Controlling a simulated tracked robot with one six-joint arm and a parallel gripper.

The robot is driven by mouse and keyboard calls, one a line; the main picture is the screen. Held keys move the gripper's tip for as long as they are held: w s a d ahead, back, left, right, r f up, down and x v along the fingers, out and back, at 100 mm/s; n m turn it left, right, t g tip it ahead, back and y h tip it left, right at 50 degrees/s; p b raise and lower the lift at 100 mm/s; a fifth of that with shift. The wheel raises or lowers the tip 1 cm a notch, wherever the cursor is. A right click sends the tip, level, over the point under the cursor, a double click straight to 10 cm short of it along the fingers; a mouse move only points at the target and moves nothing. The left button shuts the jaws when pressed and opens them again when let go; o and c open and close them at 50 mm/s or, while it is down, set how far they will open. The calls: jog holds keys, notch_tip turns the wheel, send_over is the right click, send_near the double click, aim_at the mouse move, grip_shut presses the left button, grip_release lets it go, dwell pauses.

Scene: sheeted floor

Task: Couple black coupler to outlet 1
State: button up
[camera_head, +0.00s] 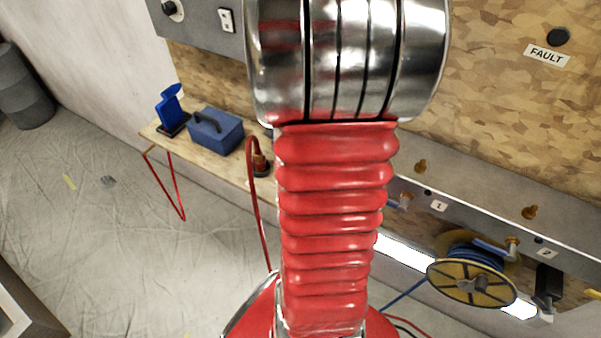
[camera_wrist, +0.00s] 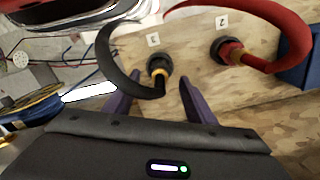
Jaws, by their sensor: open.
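In the wrist view the black coupler (camera_wrist: 158,68) stands on the wooden board, with its black hose (camera_wrist: 112,50) curving up and left. My gripper (camera_wrist: 154,80) is open, its two purple fingers apart on either side of the coupler's end; whether they touch it, I cannot tell. In the head view outlet 1 (camera_head: 403,200) is a small metal fitting on the grey rail beside the label "1" (camera_head: 438,205), right of my arm. My arm hides my gripper and the black coupler there.
A red coupler with a red hose (camera_wrist: 228,48) stands close to the right of the black one. A blue toolbox (camera_head: 217,130) and blue stand (camera_head: 170,108) sit on the wooden shelf. A yellow hose reel (camera_head: 470,281) hangs near outlet 2 (camera_head: 513,243). The sheeted floor is mostly clear.

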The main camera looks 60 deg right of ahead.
jog(key=shift+f, duration=1.85)
jog(key=c, duration=1.2)
jog(key=shift+r, duration=0.35)
grip_shut()
jog(key=shift+r, duration=0.35)
jog(key=shift+r, duration=0.35)
jog(key=shift+r, duration=0.35)
jog(key=shift+r, duration=0.35)
